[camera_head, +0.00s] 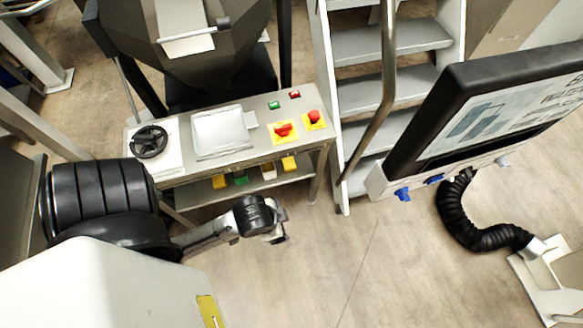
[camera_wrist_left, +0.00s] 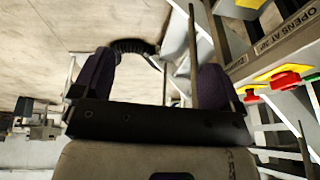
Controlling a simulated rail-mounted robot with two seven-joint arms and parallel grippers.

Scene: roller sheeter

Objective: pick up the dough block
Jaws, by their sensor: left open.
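I cannot make out a dough block in either view. My left gripper (camera_head: 281,226) is in front of the control stand, over the floor. It is small and partly hidden by its own wrist in the head view. In the left wrist view its two dark fingers (camera_wrist_left: 155,75) stand wide apart with nothing between them. My right gripper is in neither view.
A control stand (camera_head: 245,152) with a handwheel (camera_head: 149,142), a tray (camera_head: 219,132) and red buttons (camera_head: 283,130) is at the upper middle. Steps (camera_head: 386,82) stand right of it, then a screen panel (camera_head: 490,110) with a black hose (camera_head: 470,235). The floor (camera_head: 350,270) between is clear.

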